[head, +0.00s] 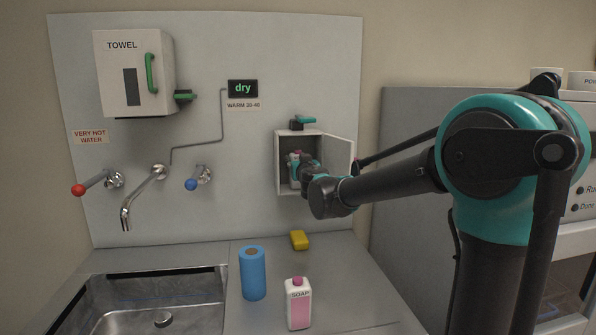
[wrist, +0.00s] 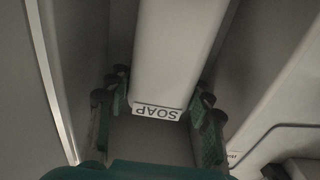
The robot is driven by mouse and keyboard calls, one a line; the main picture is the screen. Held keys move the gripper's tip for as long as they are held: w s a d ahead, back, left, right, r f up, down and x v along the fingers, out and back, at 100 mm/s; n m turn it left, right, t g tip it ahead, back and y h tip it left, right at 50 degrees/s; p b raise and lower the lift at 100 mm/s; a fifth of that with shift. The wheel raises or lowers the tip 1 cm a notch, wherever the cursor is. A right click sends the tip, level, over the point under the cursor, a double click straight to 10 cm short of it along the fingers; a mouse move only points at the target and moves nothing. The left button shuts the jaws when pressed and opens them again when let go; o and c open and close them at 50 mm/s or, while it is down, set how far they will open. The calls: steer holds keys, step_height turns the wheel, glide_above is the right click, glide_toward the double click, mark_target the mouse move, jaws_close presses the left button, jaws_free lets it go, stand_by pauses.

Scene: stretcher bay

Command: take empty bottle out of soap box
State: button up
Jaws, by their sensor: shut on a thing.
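The soap box (head: 283,178) is a small white wall box with its door (head: 340,158) swung open to the right. My gripper (head: 298,165) reaches into it from the right and hides much of the inside. In the wrist view a white bottle (wrist: 178,55) with an upside-down SOAP label stands between the two green fingers of my gripper (wrist: 160,92). The gripper is shut on this bottle, still inside the box. How full it is cannot be seen. A second soap bottle (head: 298,306), white and pink with a pink cap, stands upright on the counter.
A blue roll (head: 253,274) and a yellow sponge (head: 299,240) are on the counter (head: 350,290). The sink (head: 150,300) is at left, under the spout and two tap levers. A towel dispenser (head: 125,75) hangs above. The counter's right part is clear.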

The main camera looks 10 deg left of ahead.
mark_target(299, 151)
step_height(299, 151, up, 3)
steer(key=shift+r, duration=0.2)
steer(key=v, duration=1.8)
